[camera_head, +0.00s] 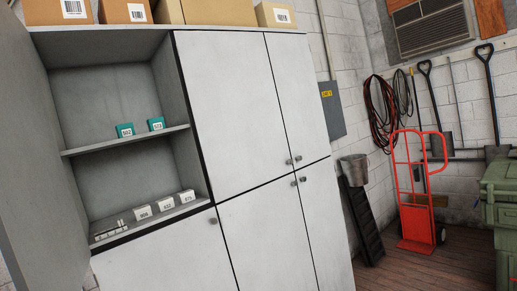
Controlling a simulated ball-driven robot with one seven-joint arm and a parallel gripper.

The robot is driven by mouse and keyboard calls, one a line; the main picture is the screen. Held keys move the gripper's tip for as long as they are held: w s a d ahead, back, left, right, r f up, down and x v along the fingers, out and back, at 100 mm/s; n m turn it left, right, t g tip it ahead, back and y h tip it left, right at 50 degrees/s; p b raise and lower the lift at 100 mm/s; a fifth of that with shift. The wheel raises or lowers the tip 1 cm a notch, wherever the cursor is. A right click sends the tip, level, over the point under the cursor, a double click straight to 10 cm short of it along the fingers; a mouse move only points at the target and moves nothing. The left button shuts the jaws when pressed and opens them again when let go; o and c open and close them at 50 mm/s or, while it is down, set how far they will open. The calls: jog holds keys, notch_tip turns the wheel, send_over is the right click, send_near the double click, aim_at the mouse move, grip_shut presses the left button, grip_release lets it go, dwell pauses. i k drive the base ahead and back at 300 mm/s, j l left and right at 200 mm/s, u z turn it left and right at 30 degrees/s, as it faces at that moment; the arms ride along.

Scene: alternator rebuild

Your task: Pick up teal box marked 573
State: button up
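Two small teal boxes stand on the middle shelf of the open left bay of a grey cabinet. The left teal box (125,130) and the right teal box (156,124) sit apart, side by side. Each has a white label with dark digits on its front. The digits are too small to read surely, so I cannot tell which one is marked 573. My gripper is not in view.
White marked boxes (166,204) stand on the lower shelf. Cardboard boxes (124,11) sit on top of the grey cabinet (235,110); its right doors are closed. A red hand truck (417,190), a bucket (354,168) and a green case (499,205) stand at right. Wooden floor shows there.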

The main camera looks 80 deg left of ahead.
aim_at(157, 124)
jog(key=u, duration=2.9)
jog(key=i+z, duration=0.1)
jog(key=z, duration=0.85)
jog(key=i+j+z, duration=0.1)
jog(key=z, duration=0.4)
jog(key=j+z, duration=0.1)
jog(key=z, duration=0.4)
jog(key=i+j+z, duration=0.1)
jog(key=z, duration=0.4)
jog(key=j+z, duration=0.15)
jog(key=z, duration=0.3)
jog(key=i+j+z, duration=0.1)
jog(key=j+z, duration=0.4)
jog(key=j, duration=0.2)
jog(key=j+z, duration=0.5)
jog(key=j, duration=0.2)
jog(key=j+u, duration=0.3)
jog(key=i+j+u, duration=0.25)
jog(key=j, duration=0.2)
jog(key=u, duration=0.45)
jog(key=j+u, duration=0.15)
jog(key=u, duration=0.8)
jog(key=j+u, duration=0.1)
jog(key=u, duration=0.35)
